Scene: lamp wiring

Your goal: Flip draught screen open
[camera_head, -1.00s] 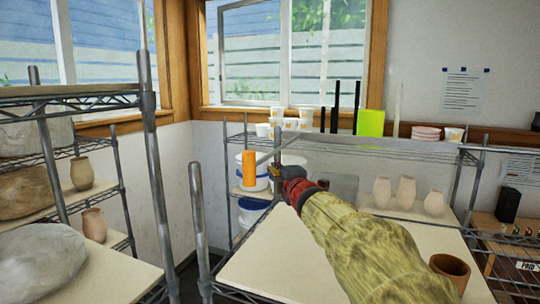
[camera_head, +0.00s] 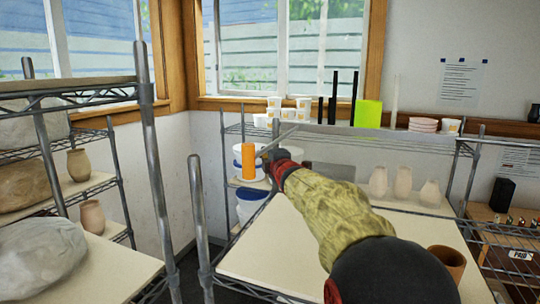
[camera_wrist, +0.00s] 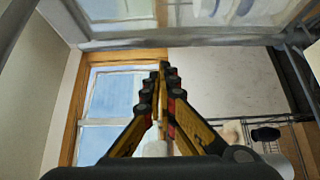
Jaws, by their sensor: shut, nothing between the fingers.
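My gripper (camera_head: 263,155) reaches away from me over the cream board, its fingertips close to an orange cylinder in the picture; whether they touch anything is unclear. In the wrist view my gripper (camera_wrist: 162,68) has its fingers together, with nothing seen between them. A grey see-through panel (camera_head: 334,171), possibly the draught screen, shows behind my arm, which hides part of it. A pale, grey-edged panel (camera_wrist: 185,40) crosses the top of the wrist view; I cannot tell whether it is the screen or a shelf. The screen's hinge and angle cannot be made out.
The orange cylinder (camera_head: 248,161) stands by white buckets. Pale vases (camera_head: 403,182) and a brown pot (camera_head: 447,262) stand right of my arm. Cups (camera_head: 274,106) and a green block (camera_head: 368,114) line the upper shelf. Metal posts (camera_head: 200,205) rise in front; the cream board (camera_head: 270,245) has bare room.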

